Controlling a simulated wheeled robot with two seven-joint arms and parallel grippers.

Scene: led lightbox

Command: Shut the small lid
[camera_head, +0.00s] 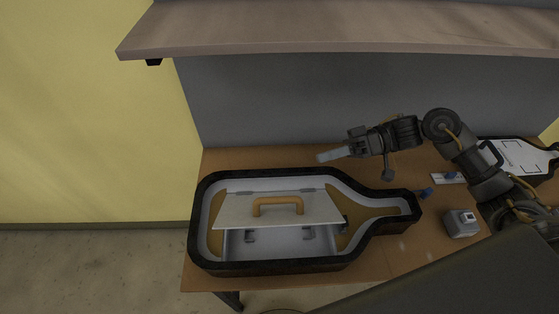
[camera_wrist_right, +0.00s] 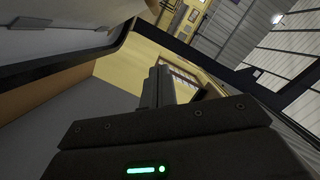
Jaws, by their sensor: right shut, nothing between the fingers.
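The small lid (camera_head: 236,212) is a pale panel with a tan handle (camera_head: 278,204), inside a black-rimmed, bottle-shaped lightbox (camera_head: 272,266) on the table. It is hinged along its back edge and stands partly raised, with the white compartment (camera_head: 285,242) showing beneath its front edge. My right gripper (camera_head: 322,157) is shut and empty, above the table behind the lightbox's back right rim, to the right of the lid and apart from it. Its shut fingers show in the right wrist view (camera_wrist_right: 158,85). My left gripper is not in view.
A wooden shelf (camera_head: 330,30) overhangs the back of the table. A small grey device (camera_head: 461,222) and blue pieces (camera_head: 426,192) lie to the right of the lightbox's neck. A second, smaller bottle-shaped board (camera_head: 520,157) lies at the far right. A dark surface fills the lower right.

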